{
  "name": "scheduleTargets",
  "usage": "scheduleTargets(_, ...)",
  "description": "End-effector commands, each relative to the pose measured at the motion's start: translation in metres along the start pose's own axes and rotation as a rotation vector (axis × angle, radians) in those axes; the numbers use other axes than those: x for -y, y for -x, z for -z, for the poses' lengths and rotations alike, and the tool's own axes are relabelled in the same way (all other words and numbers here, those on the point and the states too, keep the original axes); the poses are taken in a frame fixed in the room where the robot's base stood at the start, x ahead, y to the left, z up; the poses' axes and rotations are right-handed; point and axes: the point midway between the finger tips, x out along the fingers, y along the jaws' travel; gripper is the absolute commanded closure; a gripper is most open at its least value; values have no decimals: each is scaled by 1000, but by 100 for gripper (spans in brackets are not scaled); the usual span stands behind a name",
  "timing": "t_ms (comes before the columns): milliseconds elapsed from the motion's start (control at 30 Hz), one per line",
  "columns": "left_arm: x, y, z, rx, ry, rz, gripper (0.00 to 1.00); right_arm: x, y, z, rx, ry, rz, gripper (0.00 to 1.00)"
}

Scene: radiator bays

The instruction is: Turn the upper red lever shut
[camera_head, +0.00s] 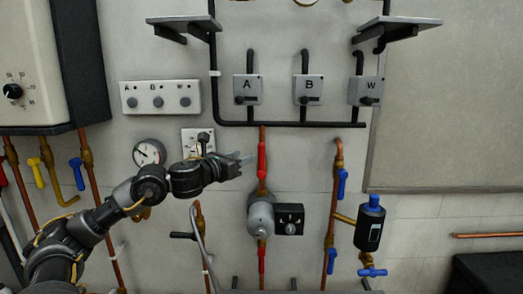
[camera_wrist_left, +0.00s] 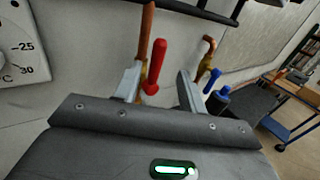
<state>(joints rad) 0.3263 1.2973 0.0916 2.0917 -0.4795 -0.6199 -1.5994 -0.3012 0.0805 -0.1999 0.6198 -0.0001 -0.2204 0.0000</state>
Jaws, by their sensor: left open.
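The upper red lever (camera_head: 262,160) sits on a vertical copper pipe above the grey pump (camera_head: 261,215). It points up and down, in line with the pipe. In the left wrist view the red lever (camera_wrist_left: 154,65) appears between the two finger lines, nearer the left finger. My left gripper (camera_head: 246,158) is open and empty, just left of the lever in the head view. It also shows in the left wrist view (camera_wrist_left: 159,73). I cannot tell whether a finger touches the lever. A lower red lever (camera_head: 261,260) is below the pump. My right gripper is not in view.
A black control box (camera_head: 289,219) is beside the pump. A blue lever (camera_head: 342,184) and a black canister (camera_head: 370,223) are to the right. A dial gauge (camera_head: 149,153) and a white plate (camera_head: 197,141) are behind my arm. Boxes A, B and W hang above.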

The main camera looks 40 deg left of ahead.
Motion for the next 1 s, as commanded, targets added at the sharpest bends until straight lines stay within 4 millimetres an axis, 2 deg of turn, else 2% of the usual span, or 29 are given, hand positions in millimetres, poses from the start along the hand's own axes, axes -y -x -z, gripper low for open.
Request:
scheduleTargets(133,-1,-2,-1,-1,-2,0,59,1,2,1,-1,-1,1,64)
scheduleTargets(267,-2,-14,-3,1,5,-1,59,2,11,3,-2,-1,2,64)
scheduleTargets(700,0,-90,-3,-1,5,-1,59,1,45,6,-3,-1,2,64)
scheduleTargets(833,0,-102,-1,-2,3,0,59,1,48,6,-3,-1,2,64)
scheduleTargets(1000,0,-108,0,-1,1,0,59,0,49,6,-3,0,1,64)
